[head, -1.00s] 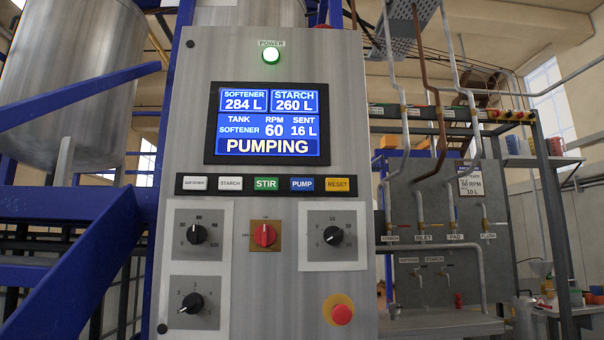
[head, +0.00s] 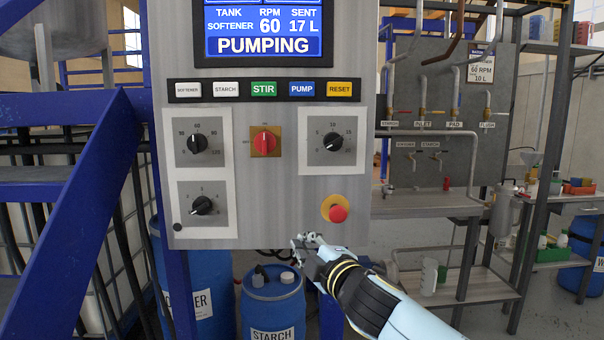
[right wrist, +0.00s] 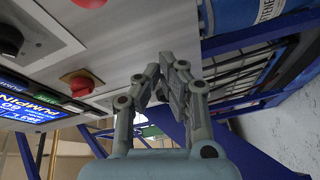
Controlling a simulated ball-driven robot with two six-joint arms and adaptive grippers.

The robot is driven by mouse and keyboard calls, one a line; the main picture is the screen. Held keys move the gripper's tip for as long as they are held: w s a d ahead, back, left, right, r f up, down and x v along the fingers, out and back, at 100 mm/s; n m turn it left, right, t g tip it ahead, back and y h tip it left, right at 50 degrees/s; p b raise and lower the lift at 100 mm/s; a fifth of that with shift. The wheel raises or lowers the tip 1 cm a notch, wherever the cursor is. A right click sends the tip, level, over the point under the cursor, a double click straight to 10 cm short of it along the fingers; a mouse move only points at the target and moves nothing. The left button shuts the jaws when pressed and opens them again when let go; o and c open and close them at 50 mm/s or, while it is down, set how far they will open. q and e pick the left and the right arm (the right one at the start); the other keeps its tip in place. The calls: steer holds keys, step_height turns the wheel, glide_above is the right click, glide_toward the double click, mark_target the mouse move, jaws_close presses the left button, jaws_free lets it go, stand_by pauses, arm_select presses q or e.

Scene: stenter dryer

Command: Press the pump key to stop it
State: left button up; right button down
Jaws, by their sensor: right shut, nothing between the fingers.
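The blue PUMP key (head: 302,89) is in the row of keys on the grey control panel (head: 250,190), between the green STIR key (head: 264,89) and the yellow RESET key (head: 340,90). The screen (head: 262,32) above reads PUMPING, SOFTENER, 60 RPM, 17 L sent. My right gripper (head: 305,240) is shut and empty, just below the panel's lower edge and well below the PUMP key. In the right wrist view its closed fingers (right wrist: 170,62) show beside the panel. My left gripper is not in view.
A red emergency stop (head: 338,213) sticks out at the panel's lower right, close above my right gripper. A red rotary switch (head: 264,141) and black knobs are below the keys. A blue STARCH drum (head: 272,308) stands under the panel.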

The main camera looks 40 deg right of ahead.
step_height(320, 180, up, 19)
steer(key=a+n+t+p, duration=0.2)
steer(key=n+t+p, duration=0.2)
steer(key=t, duration=0.2)
glide_toward(299, 90)
steer(key=s+a+r, duration=0.3)
steer(key=a+r, duration=0.2)
steer(key=a, duration=0.1)
steer(key=shift+w+a+f+y, duration=0.15)
steer(key=shift+w+y, duration=0.1)
steer(key=shift+y, duration=0.15)
steer(key=shift+w+d+b, duration=0.35)
steer(key=shift+w+d, duration=0.45)
steer(key=shift+w, duration=0.45)
steer(key=shift+w+d+b, duration=0.3)
steer(key=shift+w+d, duration=0.5)
steer(key=shift+w, duration=0.5)
steer(key=shift+w+d+b, duration=0.35)
steer(key=shift+w+d, duration=0.45)
steer(key=shift+w, duration=0.45)
steer(key=shift+w, duration=0.1)
steer(key=shift+w+d, duration=0.2)
steer(key=shift+w, duration=0.05)
